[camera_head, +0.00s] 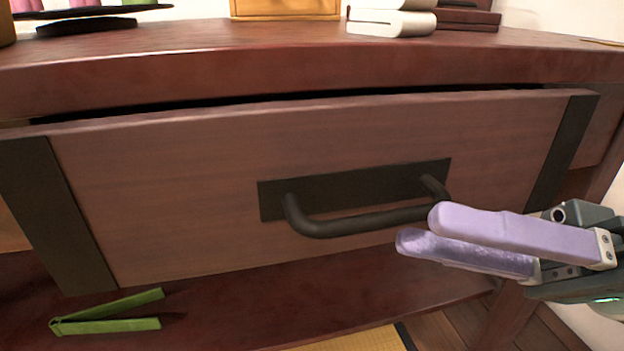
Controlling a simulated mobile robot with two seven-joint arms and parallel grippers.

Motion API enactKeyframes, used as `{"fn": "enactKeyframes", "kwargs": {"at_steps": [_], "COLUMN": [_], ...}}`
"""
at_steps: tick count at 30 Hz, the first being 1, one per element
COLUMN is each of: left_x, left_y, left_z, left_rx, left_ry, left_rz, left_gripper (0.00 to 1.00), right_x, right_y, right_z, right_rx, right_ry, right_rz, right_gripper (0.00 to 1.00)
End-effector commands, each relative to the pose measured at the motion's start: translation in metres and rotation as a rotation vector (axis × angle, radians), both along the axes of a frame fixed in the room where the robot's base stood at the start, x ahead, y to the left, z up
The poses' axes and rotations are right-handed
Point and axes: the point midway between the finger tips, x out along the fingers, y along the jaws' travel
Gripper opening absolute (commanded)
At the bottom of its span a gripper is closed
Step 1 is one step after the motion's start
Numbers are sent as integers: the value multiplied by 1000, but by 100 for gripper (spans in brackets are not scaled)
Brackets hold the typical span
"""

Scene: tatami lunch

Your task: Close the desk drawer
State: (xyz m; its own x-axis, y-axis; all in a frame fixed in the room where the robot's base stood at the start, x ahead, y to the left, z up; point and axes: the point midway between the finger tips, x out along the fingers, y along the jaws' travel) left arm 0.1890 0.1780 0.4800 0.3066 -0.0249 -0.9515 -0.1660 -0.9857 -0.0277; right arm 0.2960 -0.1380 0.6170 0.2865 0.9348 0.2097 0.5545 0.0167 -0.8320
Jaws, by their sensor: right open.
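The desk drawer (180,190) has a brown wooden front with dark corner straps. It stands slightly out from the desk (200,65), with a dark gap along its top edge. A black bar handle (340,224) sits on a dark plate at the middle of the front. My right gripper (420,229) comes in from the right with two lilac fingers. It is open, and its fingertips are in front of the handle's right end, overlapping it in the view. I cannot tell whether they touch it. My left gripper is not in view.
A green folded, tong-like object (108,312) lies on the lower shelf (250,300) beneath the drawer. White rounded objects (390,22), a wooden box (285,9) and a black stand (85,20) are on the desk top. The space before the drawer's left half looks clear.

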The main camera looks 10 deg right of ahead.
Motion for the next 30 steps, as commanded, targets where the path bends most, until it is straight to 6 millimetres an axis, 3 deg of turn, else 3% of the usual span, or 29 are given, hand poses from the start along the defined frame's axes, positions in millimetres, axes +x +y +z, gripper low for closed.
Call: {"fn": "enactKeyframes", "kwargs": {"at_steps": [3, 9, 19, 30], "left_x": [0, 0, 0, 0], "left_y": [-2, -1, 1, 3], "left_z": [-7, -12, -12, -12], "left_rx": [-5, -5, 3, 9], "left_ry": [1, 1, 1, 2], "left_rz": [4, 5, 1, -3], "left_gripper": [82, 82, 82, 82], "right_x": [6, 13, 14, 14], "right_y": [22, 43, 47, 46], "right_z": [3, 8, 10, 10], "right_rx": [3, 2, 0, 0], "right_ry": [-4, -1, 0, 0], "right_rz": [2, 1, 0, 0], "right_gripper": [44, 44, 44, 2]}}
